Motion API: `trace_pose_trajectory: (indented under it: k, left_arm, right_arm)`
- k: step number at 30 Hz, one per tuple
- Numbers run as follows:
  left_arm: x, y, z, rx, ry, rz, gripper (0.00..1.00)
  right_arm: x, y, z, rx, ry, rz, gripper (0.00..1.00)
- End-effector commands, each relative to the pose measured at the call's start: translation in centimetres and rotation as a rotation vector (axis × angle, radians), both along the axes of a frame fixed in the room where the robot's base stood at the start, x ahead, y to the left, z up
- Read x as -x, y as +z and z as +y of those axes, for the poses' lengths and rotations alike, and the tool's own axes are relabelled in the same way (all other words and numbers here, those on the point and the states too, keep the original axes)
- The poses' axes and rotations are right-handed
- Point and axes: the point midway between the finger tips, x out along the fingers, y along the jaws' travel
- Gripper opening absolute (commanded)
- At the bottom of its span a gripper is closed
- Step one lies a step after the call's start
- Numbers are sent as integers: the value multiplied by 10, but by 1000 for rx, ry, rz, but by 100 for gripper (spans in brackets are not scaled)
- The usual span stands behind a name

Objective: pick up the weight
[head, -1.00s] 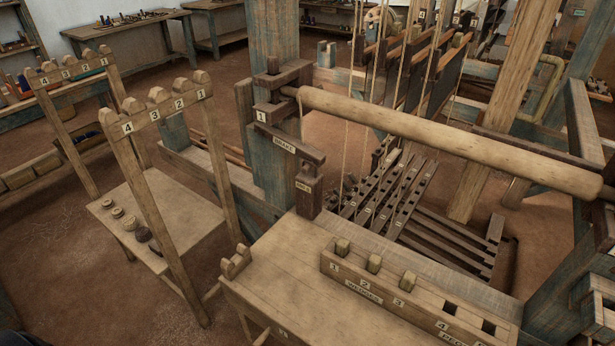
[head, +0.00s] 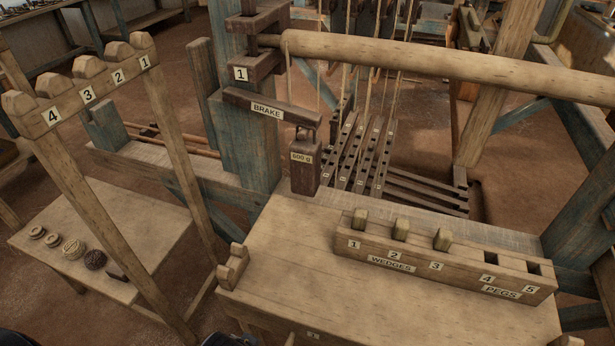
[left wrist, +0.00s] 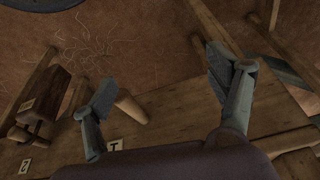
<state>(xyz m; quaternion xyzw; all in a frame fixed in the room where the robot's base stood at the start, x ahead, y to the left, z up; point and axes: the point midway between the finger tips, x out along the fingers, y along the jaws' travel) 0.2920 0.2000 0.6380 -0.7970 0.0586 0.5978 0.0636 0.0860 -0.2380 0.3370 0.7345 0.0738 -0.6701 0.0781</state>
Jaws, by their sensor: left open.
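My right gripper is not in view.
The bench (head: 290,240) bears a block (head: 450,262) marked wedges and pegs. The thick round beam (head: 450,65) crosses at right. The left half of the bench top is mostly clear.

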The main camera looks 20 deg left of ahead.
Motion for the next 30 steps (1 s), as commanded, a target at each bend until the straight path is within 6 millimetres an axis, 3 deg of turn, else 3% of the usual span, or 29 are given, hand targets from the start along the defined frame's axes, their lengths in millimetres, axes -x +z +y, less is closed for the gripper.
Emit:
trace_pose_trajectory:
  k: [7,8,9,17,21,27,30]
  left_arm:
    - [-9,48,2,5,13,-75,80]
    - [-17,57,2,8,19,-111,80]
    - [-38,72,3,16,33,-201,80]
    - [-128,129,5,55,87,-584,80]
    - [-174,174,7,86,108,-827,80]
    - [-217,246,8,133,117,-1157,80]
    - [-224,265,8,147,114,-1244,80]
  right_arm:
    - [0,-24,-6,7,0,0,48]
    - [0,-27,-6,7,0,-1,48]
    - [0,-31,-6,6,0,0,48]
    - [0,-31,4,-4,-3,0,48]
    - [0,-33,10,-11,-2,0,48]
    - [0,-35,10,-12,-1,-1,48]
    - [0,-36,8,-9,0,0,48]
